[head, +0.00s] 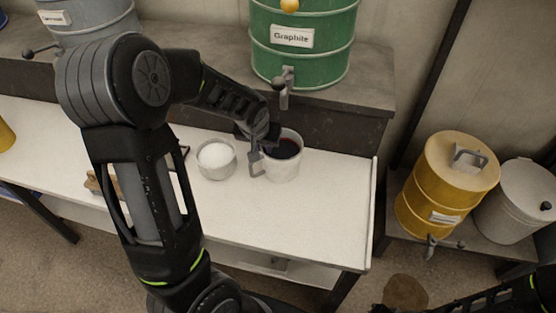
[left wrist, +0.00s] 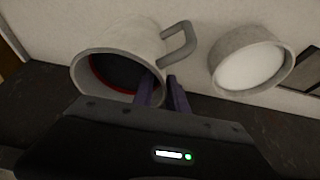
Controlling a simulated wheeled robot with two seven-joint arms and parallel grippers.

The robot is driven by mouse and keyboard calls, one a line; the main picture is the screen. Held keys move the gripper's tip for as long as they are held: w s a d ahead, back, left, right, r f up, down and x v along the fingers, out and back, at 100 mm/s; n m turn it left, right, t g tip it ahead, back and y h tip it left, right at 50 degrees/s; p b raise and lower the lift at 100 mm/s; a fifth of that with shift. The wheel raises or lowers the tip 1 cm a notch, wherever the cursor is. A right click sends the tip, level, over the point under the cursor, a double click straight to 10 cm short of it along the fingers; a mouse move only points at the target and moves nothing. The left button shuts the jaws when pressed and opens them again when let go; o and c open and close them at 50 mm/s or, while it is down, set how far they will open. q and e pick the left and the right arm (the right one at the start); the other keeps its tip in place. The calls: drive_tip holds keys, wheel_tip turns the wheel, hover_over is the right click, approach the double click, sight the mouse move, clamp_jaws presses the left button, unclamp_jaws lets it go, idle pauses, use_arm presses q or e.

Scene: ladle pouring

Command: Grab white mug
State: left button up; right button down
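A white mug (head: 285,168) with dark red liquid stands at the right part of the white table, its handle to the left. It also shows in the left wrist view (left wrist: 128,42), its dark inside edged with red. My left gripper (head: 263,140) is at the mug's left rim near the handle. In the left wrist view its two fingers (left wrist: 162,82) are close together at the rim, one over the opening and one outside, with the wall seemingly between them. My arm partly hides the contact. My right gripper is not in view.
A white bowl of white powder (head: 214,172) stands just left of the mug. A green drum labelled Graphite (head: 300,60) with a tap sits on the shelf behind. A yellow drum (head: 445,190) is at the right. The table's front is clear.

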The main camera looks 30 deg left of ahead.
use_arm(q)
clamp_jaws()
drive_tip(key=shift+s, duration=0.1)
idle(0.9)
